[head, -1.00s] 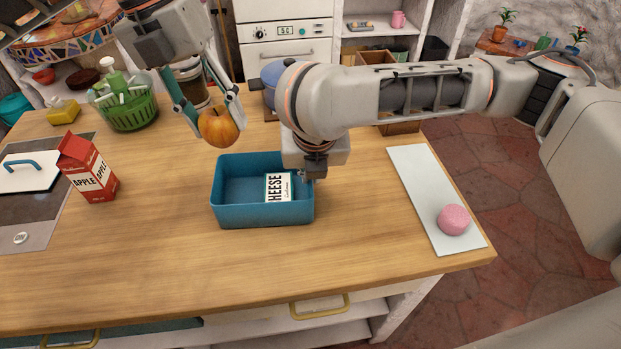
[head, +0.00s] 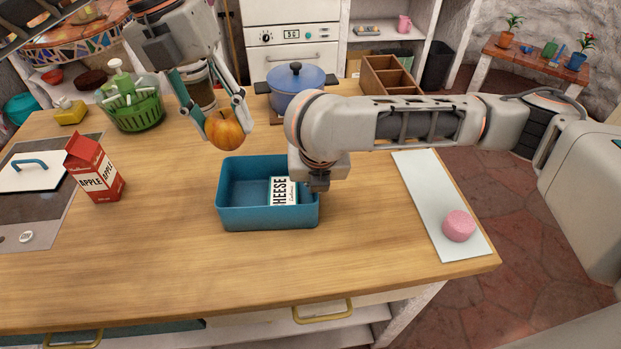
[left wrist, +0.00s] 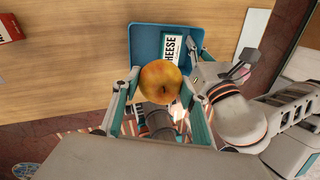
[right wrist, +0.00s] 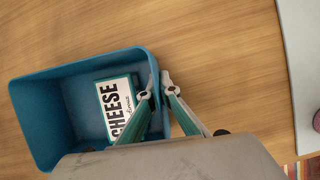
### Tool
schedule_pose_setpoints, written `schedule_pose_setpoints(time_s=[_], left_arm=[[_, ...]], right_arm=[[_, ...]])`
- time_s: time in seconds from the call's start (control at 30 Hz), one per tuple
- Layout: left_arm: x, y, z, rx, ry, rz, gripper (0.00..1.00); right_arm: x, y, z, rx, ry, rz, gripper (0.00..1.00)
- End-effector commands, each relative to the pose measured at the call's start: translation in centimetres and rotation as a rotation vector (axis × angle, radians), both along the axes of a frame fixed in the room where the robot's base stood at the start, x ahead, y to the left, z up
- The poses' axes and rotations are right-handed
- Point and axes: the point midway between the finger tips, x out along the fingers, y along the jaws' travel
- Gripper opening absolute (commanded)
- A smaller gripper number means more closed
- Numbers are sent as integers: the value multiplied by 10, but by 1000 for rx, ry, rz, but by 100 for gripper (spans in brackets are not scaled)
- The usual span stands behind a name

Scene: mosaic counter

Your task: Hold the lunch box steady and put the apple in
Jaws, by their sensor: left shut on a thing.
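The blue lunch box (head: 240,219) stands open on the wooden counter. A white and teal cheese pack (head: 283,191) lies inside at its right; its left part is bare. My left gripper (head: 224,127) is shut on the apple (head: 226,129), yellow-orange and red, holding it in the air above the box's far left side. The apple also shows between the fingers in the left wrist view (left wrist: 160,80). My right gripper (right wrist: 157,90) has its fingers close together on either side of the box's right wall, gripping it. In the head view my right arm hides most of those fingers.
A red apple carton (head: 95,170) and a cutting board (head: 30,175) are on the left. A green basket (head: 135,113) and a blue pot (head: 296,82) stand behind. A pale board (head: 425,190) with a pink round item (head: 459,226) lies right. The front counter is clear.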

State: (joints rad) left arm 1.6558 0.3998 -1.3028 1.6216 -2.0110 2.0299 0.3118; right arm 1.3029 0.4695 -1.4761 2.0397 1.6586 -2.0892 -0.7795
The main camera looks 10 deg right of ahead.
Motion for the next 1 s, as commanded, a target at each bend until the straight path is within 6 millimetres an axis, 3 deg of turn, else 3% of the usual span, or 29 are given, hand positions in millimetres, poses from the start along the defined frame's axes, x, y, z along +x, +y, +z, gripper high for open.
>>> schedule_pose_setpoints(time_s=[0.3, 0.7, 1.0], left_arm=[[-1, 0, -46, 1, 2, -1, 18], [0, 0, -72, -1, 1, 0, 18], [0, 0, -75, 0, 0, 0, 18]], right_arm=[[0, 0, 0, 1, -1, 0, 0], [0, 0, 1, 1, -1, 0, 0], [0, 0, 1, 1, -1, 0, 0]])
